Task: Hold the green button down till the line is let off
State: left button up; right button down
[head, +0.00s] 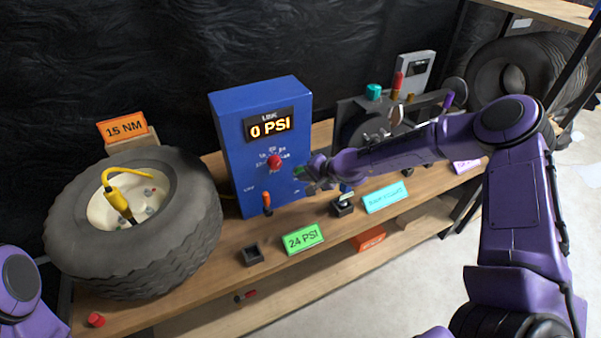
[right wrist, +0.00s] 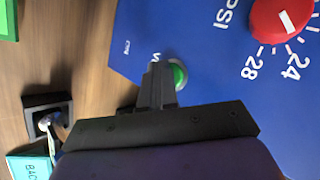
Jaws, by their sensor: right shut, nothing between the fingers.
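The blue gauge box (head: 240,150) stands on the bench, its display (head: 270,125) reading "LINE 0 PSI". The green button (right wrist: 180,75) is low on the box's front face, partly hidden behind my fingers in the right wrist view. My right gripper (head: 306,173) is shut and empty, with its fingertips at the button. I cannot tell whether they touch it or press it in. A red dial knob (head: 274,161) sits above and left of the button in the head view. A yellow line (head: 120,200) ends at the tyre's hub. My left gripper is out of view.
The tyre (head: 150,240) lies left of the box. A cyan card (head: 385,197) and a grey machine (head: 385,115) stand to the right.

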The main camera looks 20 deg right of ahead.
jog(key=shift+s+p, duration=0.3)
jog(key=shift+s, duration=0.55)
jog(key=s+p, duration=0.2)
jog(key=s, duration=0.3)
jog(key=shift+d, duration=0.1)
dwell(0.5)
jog(key=s+f+n+g+h+b, duration=0.1)
jog(key=s+f+g+h, duration=0.1)
jog(key=s+f, duration=0.4)
jog(key=s+d+f+n+g+h+b, duration=0.1)
jog(key=s+f, duration=0.5)
jog(key=s, duration=1)
jog(key=s+f+n+g+h+b, duration=0.2)
jog(key=s+f+h, duration=0.2)
jog(key=s, duration=0.7)
notch_tip(320, 180, down, 3)
jog(key=shift+s+d+r+g+b, duration=0.1)
jog(key=shift+s+d+g+b, duration=0.15)
jog(key=shift+g+b, duration=0.15)
